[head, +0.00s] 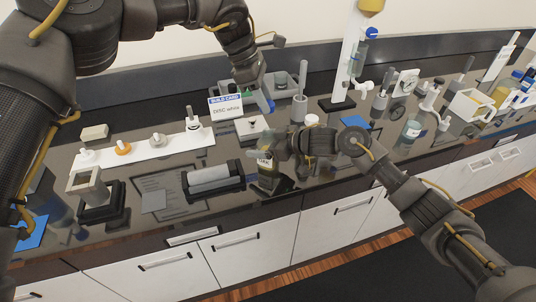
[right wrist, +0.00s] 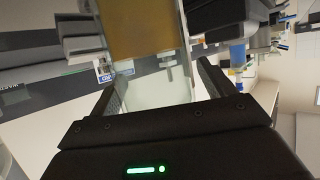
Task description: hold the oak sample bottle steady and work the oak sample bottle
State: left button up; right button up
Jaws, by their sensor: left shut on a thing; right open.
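In the right wrist view, an amber body (right wrist: 150,32) with a pale translucent part (right wrist: 158,92) lies between the spread fingers. My left gripper (head: 260,97) is higher and farther back, beside the sign card. It is shut on a slim blue thing (head: 268,104), which I cannot identify, apart from the bottle.
A sign card (head: 226,107) stands behind the bottle. A grey roller-like block (head: 213,178) lies left of it, and a white strip (head: 150,148) with several small items lies farther left. A white column (head: 345,60) and glassware crowd the right. The counter's front edge is close.

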jog(key=shift+d, duration=0.1)
jog(key=shift+c, duration=0.3)
jog(key=c, duration=1.4)
pick_arm(q)
send_over(271, 134)
jog(key=a, duration=0.2)
jog(key=shift+w+d+f, duration=0.1)
jog(key=shift+d+f, duration=0.05)
jog(key=shift+f, duration=1.05)
jog(key=shift+w+d+f, duration=0.1)
jog(key=shift+f, duration=1.1)
jog(key=shift+f, duration=0.1)
jog(key=shift+f, duration=0.8)
jog(key=shift+f, duration=0.35)
jog(key=shift+s+f, duration=0.15)
jog(key=shift+f, duration=0.15)
pick_arm(e)
jog(key=shift+s, duration=0.1)
